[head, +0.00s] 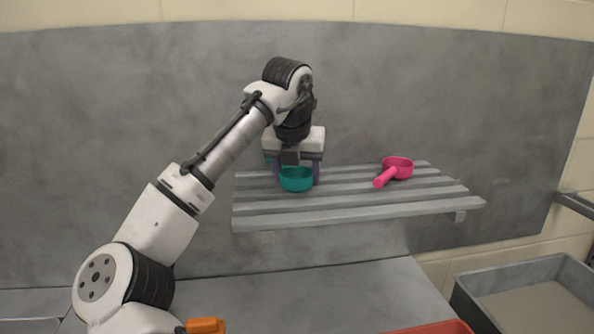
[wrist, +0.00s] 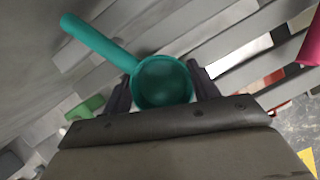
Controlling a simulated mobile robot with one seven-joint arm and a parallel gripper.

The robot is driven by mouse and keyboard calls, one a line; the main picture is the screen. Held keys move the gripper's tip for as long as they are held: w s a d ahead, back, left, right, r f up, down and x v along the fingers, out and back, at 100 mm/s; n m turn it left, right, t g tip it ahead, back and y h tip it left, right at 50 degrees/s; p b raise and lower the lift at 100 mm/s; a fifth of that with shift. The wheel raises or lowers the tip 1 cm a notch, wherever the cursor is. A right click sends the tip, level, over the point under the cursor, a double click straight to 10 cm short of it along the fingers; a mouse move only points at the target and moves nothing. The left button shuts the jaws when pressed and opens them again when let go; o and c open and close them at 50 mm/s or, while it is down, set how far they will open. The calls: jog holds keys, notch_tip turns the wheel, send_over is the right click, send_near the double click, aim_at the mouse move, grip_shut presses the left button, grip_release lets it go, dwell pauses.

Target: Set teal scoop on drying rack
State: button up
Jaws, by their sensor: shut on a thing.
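The teal scoop (head: 296,181) is a round cup with a straight handle. My gripper (head: 296,176) points down over the left part of the slatted grey drying rack (head: 350,212) and is shut on the scoop's cup. In the wrist view the scoop (wrist: 163,82) sits between the two fingers of my gripper (wrist: 162,90), with its handle reaching to the upper left. The scoop is at about the height of the slats; I cannot tell whether it touches them. Much of its handle is hidden in the head view.
A pink scoop (head: 397,168) lies on the right part of the rack. A grey tub (head: 530,292) stands at the lower right, with part of a red tub (head: 430,328) at the bottom edge. An orange object (head: 205,325) is at the bottom. The rack's middle slats are clear.

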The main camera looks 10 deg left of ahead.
jog(key=shift+f, duration=0.2)
jog(key=o, duration=1.1)
jog(key=v, duration=1.2)
jog(key=shift+r+b, duration=0.2)
jog(key=shift+b, duration=0.1)
jog(key=shift+w, duration=0.1)
